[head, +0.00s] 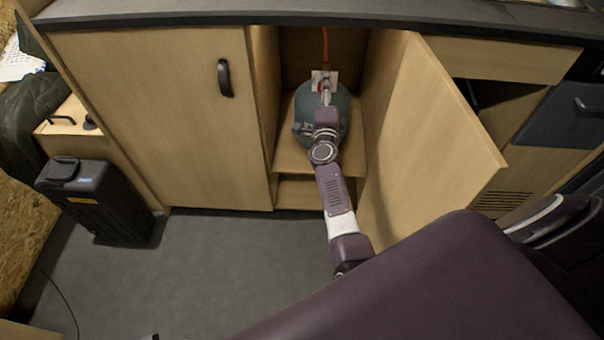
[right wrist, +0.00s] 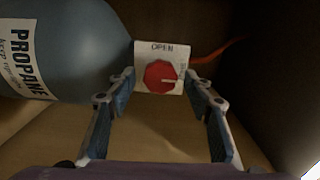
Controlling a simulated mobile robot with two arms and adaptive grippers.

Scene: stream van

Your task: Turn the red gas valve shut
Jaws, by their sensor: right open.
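The red valve knob (right wrist: 161,76) sits on a white plate (right wrist: 147,48) marked "OPEN" in the right wrist view. A pale mark on the knob points to the right in that view. My right gripper (right wrist: 164,82) is open, with its two fingers on either side of the plate and knob; I cannot tell whether they touch it. A blue-grey propane cylinder (right wrist: 85,50) stands beside the valve. In the head view my right arm reaches into the open cupboard, and the gripper (head: 326,88) covers the knob before the white plate (head: 316,76). My left gripper is not in view.
The cupboard door (head: 430,140) stands open to the right of my arm. A closed door (head: 150,120) is on the left. A black container (head: 95,200) stands on the floor at the left. An orange hose (head: 325,45) rises behind the valve.

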